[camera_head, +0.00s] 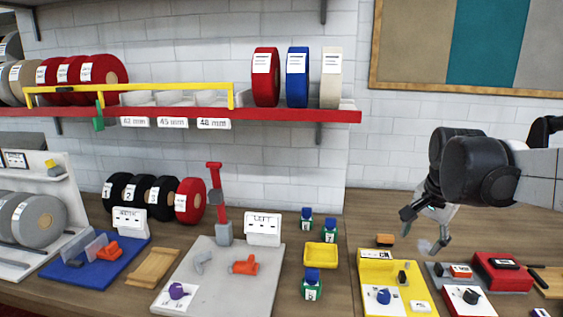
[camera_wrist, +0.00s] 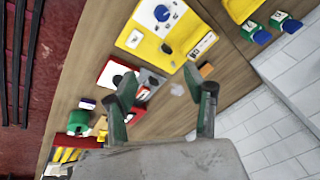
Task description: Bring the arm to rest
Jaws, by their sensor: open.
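My gripper (camera_head: 424,231) hangs at the right of the head view, above the bench near the yellow and red trays. Its two fingers are spread apart with nothing between them. In the wrist view my gripper (camera_wrist: 163,100) shows two dark green fingers, apart and empty, over the bench. My black arm joints and grey link come in from the right edge of the head view. The fingers appear clear of the things on the bench, though the exact gap is hard to tell.
A yellow tray (camera_head: 408,302) and a red box (camera_head: 502,272) stand below my gripper. A grey board (camera_head: 222,285), yellow bin (camera_head: 321,256) and blue tray (camera_head: 81,268) lie to the left. A red-edged shelf (camera_head: 290,115) holds rolls.

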